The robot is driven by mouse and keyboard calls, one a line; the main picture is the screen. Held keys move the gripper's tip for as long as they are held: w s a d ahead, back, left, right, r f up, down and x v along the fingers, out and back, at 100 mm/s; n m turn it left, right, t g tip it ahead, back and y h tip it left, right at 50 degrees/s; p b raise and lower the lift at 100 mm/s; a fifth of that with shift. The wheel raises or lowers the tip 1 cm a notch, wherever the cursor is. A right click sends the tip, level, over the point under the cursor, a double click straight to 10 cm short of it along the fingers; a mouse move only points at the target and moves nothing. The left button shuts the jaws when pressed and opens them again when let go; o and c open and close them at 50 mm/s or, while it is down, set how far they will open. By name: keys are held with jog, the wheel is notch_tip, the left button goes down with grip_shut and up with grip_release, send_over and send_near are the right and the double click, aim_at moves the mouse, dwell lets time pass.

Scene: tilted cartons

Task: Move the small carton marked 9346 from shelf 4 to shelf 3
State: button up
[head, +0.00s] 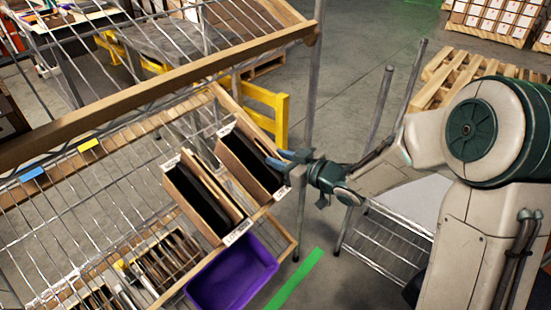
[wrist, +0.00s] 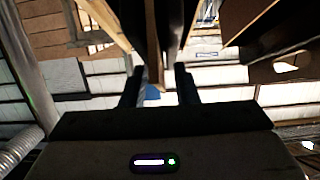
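Two tilted brown cartons with dark contents sit at the right end of a wire shelf in the head view: a left carton (head: 205,222) and a right carton (head: 238,150). Their small white labels are too small to read, so I cannot tell which is marked 9346. My gripper (head: 278,160) is at the right edge of the right carton. In the wrist view my gripper (wrist: 160,82) has its two dark fingers apart, with a narrow brown panel (wrist: 153,50) showing above and between them. I see no clear contact of both fingers with it.
A purple bin (head: 232,272) stands below the cartons. A wooden shelf edge (head: 150,90) crosses above on the left. A metal post (head: 310,80) stands close to my gripper. A low wire rack (head: 385,245) is on the right, under my arm.

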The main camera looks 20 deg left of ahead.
jog(key=shift+a, duration=0.1)
jog(key=shift+c, duration=0.4)
grip_shut()
jog(key=shift+r, duration=0.15)
notch_tip(320, 180, up, 8)
jog(key=p, duration=0.7)
